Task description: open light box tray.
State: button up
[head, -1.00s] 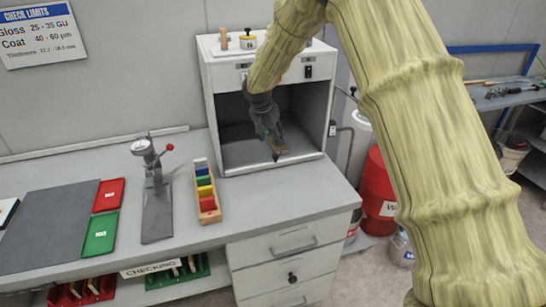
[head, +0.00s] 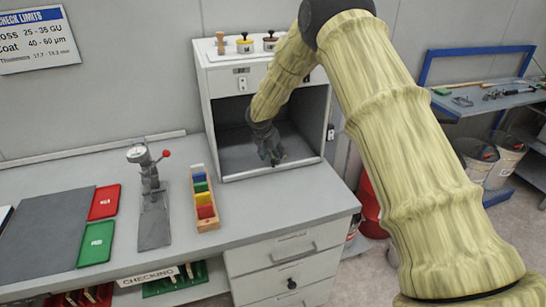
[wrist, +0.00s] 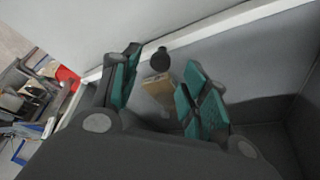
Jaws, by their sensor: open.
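The light box (head: 207,109) is a white cabinet with an open grey front bay, standing at the right end of the bench. A flat grey floor panel (head: 238,163), seemingly the tray, lies in the bay behind a pale front lip. My gripper (head: 273,158) is at the bay's opening, just above the front part of that floor. In the wrist view its green-padded fingers (wrist: 158,88) are spread apart. A tan tapered piece (wrist: 160,90) with a dark round knob (wrist: 160,60) shows between them, near the pale lip (wrist: 200,32). I cannot tell whether a finger touches it.
A rack of coloured blocks (head: 204,199) and a gauge stand (head: 153,205) stand left of the box. Red (head: 104,202) and green (head: 97,243) trays lie further left. Drawers (head: 285,262) are below; bench space before the box is clear.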

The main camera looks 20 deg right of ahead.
aim_at(273, 161)
jog(key=shift+p+x, duration=0.5)
jog(key=shift+x, duration=1.2)
jog(key=shift+c, duration=0.2)
grip_shut()
